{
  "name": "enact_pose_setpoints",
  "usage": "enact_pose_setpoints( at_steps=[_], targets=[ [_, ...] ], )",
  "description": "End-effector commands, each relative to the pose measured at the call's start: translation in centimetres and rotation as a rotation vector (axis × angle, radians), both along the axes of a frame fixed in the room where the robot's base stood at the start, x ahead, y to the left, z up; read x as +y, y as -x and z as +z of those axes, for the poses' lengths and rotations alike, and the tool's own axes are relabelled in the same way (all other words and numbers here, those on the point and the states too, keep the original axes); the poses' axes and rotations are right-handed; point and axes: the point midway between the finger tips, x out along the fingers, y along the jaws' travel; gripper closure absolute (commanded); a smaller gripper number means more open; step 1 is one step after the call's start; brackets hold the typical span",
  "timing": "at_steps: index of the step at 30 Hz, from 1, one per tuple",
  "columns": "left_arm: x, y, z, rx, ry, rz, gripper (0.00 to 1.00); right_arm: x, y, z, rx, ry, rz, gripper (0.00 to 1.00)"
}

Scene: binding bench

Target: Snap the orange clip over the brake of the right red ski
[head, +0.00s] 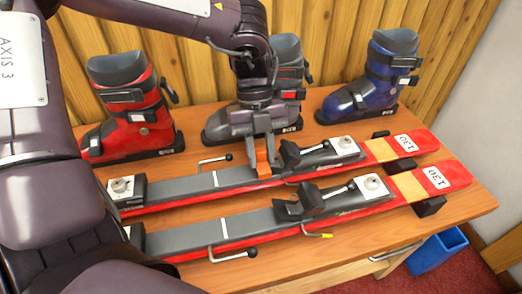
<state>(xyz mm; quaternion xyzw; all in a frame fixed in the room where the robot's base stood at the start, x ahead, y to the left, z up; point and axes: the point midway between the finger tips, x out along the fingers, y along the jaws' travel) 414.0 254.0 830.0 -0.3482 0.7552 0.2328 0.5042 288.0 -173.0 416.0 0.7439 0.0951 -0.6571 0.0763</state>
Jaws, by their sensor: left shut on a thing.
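My left gripper (263,142) points down over the far red ski (370,158), just left of its black heel binding piece. It is shut on the orange clip (263,162), which sits between the fingertips at the ski's middle. I cannot tell whether the clip touches the ski. The near red ski (400,194) lies parallel in front. My right gripper is not in view.
A red boot (140,115), a grey boot (225,124) partly hidden by my arm, and a blue boot (375,85) stand along the wooden wall. A blue bin (437,250) is on the floor beyond the bench's right end. Bare bench top (465,215) shows at the right.

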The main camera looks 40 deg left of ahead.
Motion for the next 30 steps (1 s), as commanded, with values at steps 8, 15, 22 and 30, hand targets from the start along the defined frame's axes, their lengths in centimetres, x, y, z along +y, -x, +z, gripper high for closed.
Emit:
enact_pose_setpoints(
  at_steps=[8, 15, 22, 30],
  targets=[
    [0.0, 0.01, -0.52, 0.0, 0.0, 0.0, 1.0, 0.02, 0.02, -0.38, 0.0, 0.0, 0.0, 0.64],
    [0.0, 0.02, -0.53, 0.001, -0.001, 0.0, 0.74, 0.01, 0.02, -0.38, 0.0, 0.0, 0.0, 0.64],
    [-0.03, -0.02, -0.52, -0.001, 0.001, -0.001, 0.5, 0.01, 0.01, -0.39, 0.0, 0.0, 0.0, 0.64],
    [-0.11, -0.13, -0.48, -0.006, 0.004, -0.004, 0.5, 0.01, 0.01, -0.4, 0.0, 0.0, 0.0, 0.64]
  ],
)
